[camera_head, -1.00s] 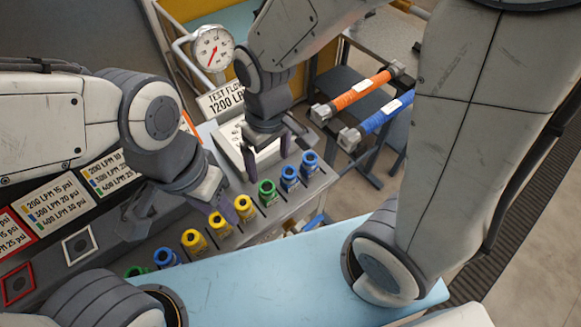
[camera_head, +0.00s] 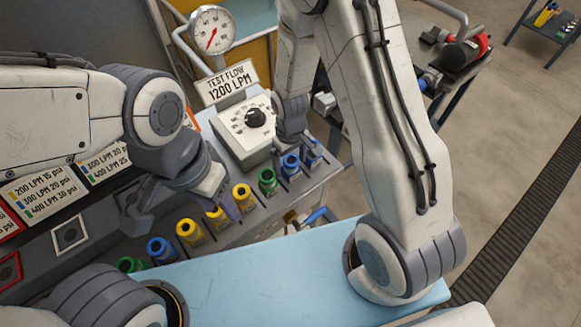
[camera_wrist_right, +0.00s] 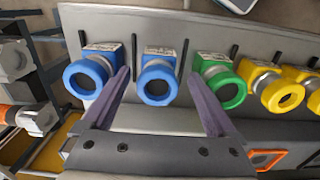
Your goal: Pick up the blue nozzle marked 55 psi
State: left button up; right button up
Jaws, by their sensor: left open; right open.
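Two blue nozzles stand side by side at the right end of the row: one (camera_head: 291,168) beside the green nozzle (camera_head: 268,182), the other (camera_head: 312,153) at the end. Their psi marks are too small to read. My right gripper (camera_head: 293,148) is open above them. In the right wrist view its fingers (camera_wrist_right: 156,85) are spread either side of one blue nozzle (camera_wrist_right: 159,83), not visibly gripping it. The other blue nozzle (camera_wrist_right: 87,76) is outside the left finger. My left gripper (camera_head: 182,215) is open above the yellow nozzles (camera_head: 189,232). A further blue nozzle (camera_head: 160,250) stands at lower left.
The test flow box (camera_head: 240,130) with its black knob and the gauge (camera_head: 212,30) stand behind the row. A green nozzle (camera_wrist_right: 222,87) stands close outside the right finger. A light-blue surface (camera_head: 270,275) lies in front, mostly clear.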

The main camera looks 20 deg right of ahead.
aim_at(291, 169)
jog(key=shift+d+f+p, duration=0.1)
jog(key=shift+f+p, duration=0.2)
jog(key=shift+f, duration=1.6)
grip_shut()
jog(key=shift+w+r, duration=0.1)
